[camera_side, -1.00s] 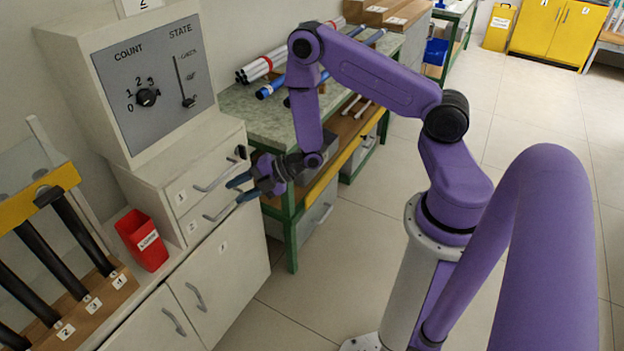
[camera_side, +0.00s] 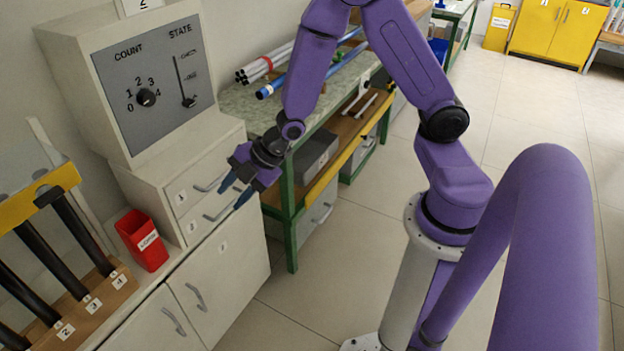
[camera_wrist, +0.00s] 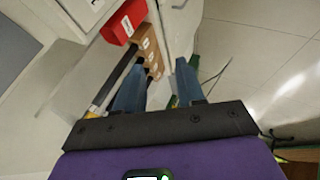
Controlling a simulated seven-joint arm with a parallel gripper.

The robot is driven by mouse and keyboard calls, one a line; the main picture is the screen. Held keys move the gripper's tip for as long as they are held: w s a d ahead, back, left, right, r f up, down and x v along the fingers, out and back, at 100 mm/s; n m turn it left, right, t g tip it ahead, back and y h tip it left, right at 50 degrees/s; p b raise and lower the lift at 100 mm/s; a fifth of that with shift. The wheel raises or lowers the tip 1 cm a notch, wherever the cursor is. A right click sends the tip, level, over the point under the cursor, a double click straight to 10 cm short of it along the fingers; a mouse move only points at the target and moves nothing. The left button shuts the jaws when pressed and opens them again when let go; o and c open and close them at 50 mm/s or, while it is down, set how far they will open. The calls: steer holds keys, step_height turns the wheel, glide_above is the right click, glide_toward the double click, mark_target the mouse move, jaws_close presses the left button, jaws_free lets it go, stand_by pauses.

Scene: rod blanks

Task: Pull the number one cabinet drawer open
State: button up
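The cabinet has a number one drawer (camera_side: 184,189) at the top and a number two drawer (camera_side: 203,227) below it. Both fronts look flush and closed. The number one handle (camera_side: 208,186) is a pale bar, its right end hidden behind my gripper. My gripper (camera_side: 232,190) points down and left in front of the drawers, its blue fingers apart with nothing seen between them. The wrist view also shows my gripper (camera_wrist: 160,68) with its fingers spread. I cannot tell whether a finger touches a handle.
A control box (camera_side: 158,90) with a COUNT dial and STATE lever stands on the cabinet. A red bin (camera_side: 142,240) and a rack of black rods (camera_side: 45,265) are at left. Cupboard doors (camera_side: 222,275) lie below the drawers. A green-framed workbench (camera_side: 290,215) stands behind.

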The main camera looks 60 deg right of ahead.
steer(key=s+d+r+m+g+h, duration=0.1)
steer(key=s+r+m+g, duration=0.1)
steer(key=s+r, duration=0.3)
steer(key=s+r+m+g+h, duration=0.2)
steer(key=s+r+m, duration=0.1)
steer(key=s, duration=1)
steer(key=shift+d+r, duration=0.35)
steer(key=shift+r, duration=0.55)
